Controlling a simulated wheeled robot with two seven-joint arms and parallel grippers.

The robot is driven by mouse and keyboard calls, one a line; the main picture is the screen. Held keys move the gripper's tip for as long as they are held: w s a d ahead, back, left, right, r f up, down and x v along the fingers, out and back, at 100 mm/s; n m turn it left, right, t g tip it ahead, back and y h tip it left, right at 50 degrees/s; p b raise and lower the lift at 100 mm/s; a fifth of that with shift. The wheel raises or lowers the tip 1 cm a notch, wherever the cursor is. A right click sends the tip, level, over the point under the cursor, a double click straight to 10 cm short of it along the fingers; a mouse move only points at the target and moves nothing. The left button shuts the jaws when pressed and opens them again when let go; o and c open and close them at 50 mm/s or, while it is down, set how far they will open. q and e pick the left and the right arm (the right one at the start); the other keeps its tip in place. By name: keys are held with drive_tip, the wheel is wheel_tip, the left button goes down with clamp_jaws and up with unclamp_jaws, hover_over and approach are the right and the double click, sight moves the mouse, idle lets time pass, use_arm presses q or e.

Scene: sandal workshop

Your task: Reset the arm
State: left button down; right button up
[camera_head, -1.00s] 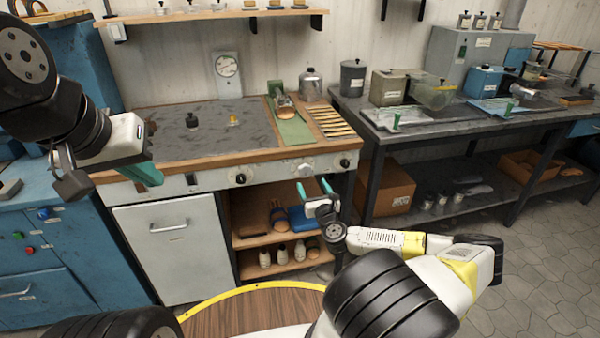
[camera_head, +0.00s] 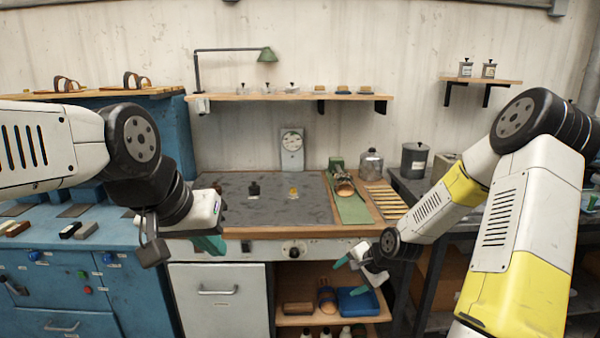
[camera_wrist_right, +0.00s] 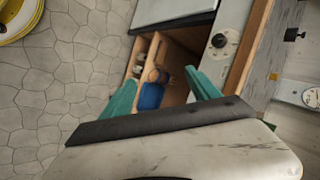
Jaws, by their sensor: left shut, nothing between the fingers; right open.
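My left gripper (camera_head: 209,244), with green fingers, is shut and empty in front of the left end of the workbench (camera_head: 345,232). My right gripper (camera_head: 349,273), also with green fingers, is open and empty in front of the open shelf under the workbench. In the right wrist view its two green fingers (camera_wrist_right: 162,98) stand apart, with the shelf and a blue item (camera_wrist_right: 151,95) seen between them. My right arm (camera_head: 520,230) comes in from the right, raised high.
A wall shelf (camera_head: 290,97) with a green lamp (camera_head: 267,55) is behind. A blue cabinet (camera_head: 50,260) stands left, a dark table right.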

drive_tip(key=s+d+r+n+h, duration=0.1)
drive_tip(key=s+r+n+h, duration=0.3)
drive_tip(key=r, duration=0.6)
drive_tip(key=s+d+r+n, duration=0.2)
drive_tip(key=s+r, duration=0.4)
drive_tip(key=r, duration=0.4)
drive_tip(key=s+a+r+n+y, duration=0.1)
drive_tip(key=s+r+n, duration=0.1)
drive_tip(key=s+r, duration=0.2)
drive_tip(key=s+a+r+n, duration=0.2)
drive_tip(key=s+r, duration=0.3)
drive_tip(key=s, duration=0.6)
drive_tip(key=shift+n+y, duration=0.3)
drive_tip(key=shift+y, duration=0.1)
